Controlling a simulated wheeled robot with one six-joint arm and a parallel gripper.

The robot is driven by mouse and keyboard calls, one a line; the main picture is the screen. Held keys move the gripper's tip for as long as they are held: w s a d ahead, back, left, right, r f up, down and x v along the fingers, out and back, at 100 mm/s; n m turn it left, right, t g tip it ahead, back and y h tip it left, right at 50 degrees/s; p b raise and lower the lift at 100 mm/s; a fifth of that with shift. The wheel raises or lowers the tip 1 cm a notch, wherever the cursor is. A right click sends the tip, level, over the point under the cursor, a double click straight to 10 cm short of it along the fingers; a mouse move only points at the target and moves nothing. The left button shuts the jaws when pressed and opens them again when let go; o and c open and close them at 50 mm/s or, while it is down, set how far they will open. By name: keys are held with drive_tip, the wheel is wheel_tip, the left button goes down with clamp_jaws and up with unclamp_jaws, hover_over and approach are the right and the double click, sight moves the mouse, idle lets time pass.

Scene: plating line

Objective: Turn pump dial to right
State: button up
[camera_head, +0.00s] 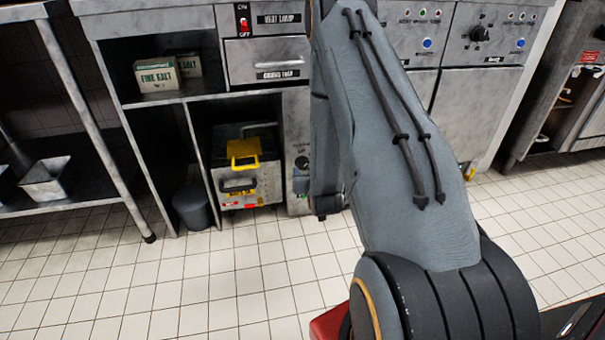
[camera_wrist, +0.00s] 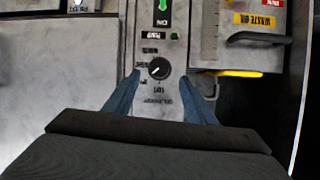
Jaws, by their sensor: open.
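The pump dial (camera_wrist: 159,68) is a round black knob with a white pointer mark on a grey panel, under a small pump label. The mark appears to point toward the lower left. In the head view, the dial (camera_head: 302,162) shows as a dark knob low on the cabinet, just left of my arm. My gripper (camera_wrist: 160,82) is open, its two blue-grey fingers on the left and right of the dial with gaps to it. No contact shows. In the head view my arm hides most of the panel around the gripper.
A waste oil container (camera_head: 246,180) with a yellow part sits in the bay left of the dial. A grey bin (camera_head: 192,208) stands further left. The tiled floor in front is clear.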

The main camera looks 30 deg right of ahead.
sight(303, 166)
drive_tip(key=b+x, duration=0.2)
drive_tip(key=x, duration=0.5)
drive_tip(key=shift+w+d+f+b, duration=0.1)
drive_tip(key=shift+w+b, duration=0.1)
drive_tip(key=shift+b, duration=0.15)
drive_tip(key=c, duration=1)
